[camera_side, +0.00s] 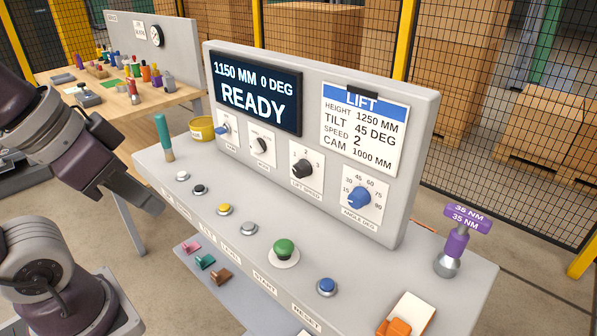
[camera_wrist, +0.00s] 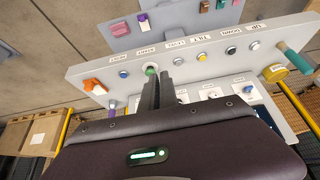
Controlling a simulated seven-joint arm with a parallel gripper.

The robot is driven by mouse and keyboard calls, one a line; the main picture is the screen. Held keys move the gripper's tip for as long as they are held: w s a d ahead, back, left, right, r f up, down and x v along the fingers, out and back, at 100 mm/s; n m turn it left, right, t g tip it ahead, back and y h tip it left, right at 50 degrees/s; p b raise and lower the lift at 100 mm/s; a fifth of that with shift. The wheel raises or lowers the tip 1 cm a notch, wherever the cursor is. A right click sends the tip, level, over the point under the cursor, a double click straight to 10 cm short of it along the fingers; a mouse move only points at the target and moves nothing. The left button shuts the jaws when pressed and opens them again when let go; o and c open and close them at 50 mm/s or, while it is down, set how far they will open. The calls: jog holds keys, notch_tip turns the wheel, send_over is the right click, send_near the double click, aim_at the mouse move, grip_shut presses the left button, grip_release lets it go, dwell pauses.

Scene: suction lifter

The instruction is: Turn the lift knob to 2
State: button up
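The lift knob is the black knob labelled LIFT SPEED (camera_side: 303,168) on the upright panel in the side view. A scale of 1, 2 and 3 surrounds it; its exact pointer position is too small to read. In the wrist view I cannot make it out clearly behind my fingers. My gripper (camera_wrist: 158,82) shows two dark fingers side by side, shut with nothing between them. In the side view my arm's end is left of the console, apart from the knob.
A blue angle knob (camera_side: 358,198) is right of the lift knob, and a mode knob (camera_side: 263,145) left. The screen (camera_side: 255,92) reads 1150 MM 0 DEG READY. A card (camera_side: 362,128) lists speed 2. A green button (camera_side: 284,248) and a teal-handled stick (camera_side: 163,135) rise from the console.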

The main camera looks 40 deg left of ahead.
jog(key=o, duration=0.7)
jog(key=w, duration=0.1)
jog(key=w+r, duration=0.1)
jog(key=w, duration=0.2)
jog(key=shift+w+a+r, duration=0.25)
jog(key=shift+w, duration=0.15)
jog(key=shift+o, duration=1.3)
jog(key=w+y, duration=0.1)
jog(key=w, duration=1.1)
jog(key=shift+a+g, duration=0.4)
send_near(299, 166)
jog(key=f, duration=0.2)
jog(key=shift+n, duration=0.3)
jog(key=x, duration=0.7)
jog(key=shift+w+a+r, duration=0.1)
jog(key=shift+w+r, duration=0.1)
jog(key=shift+w, duration=0.15)
jog(key=shift+w+a+f, duration=0.1)
jog(key=shift+w+f, duration=0.1)
jog(key=shift+f, duration=0.3)
grip_shut()
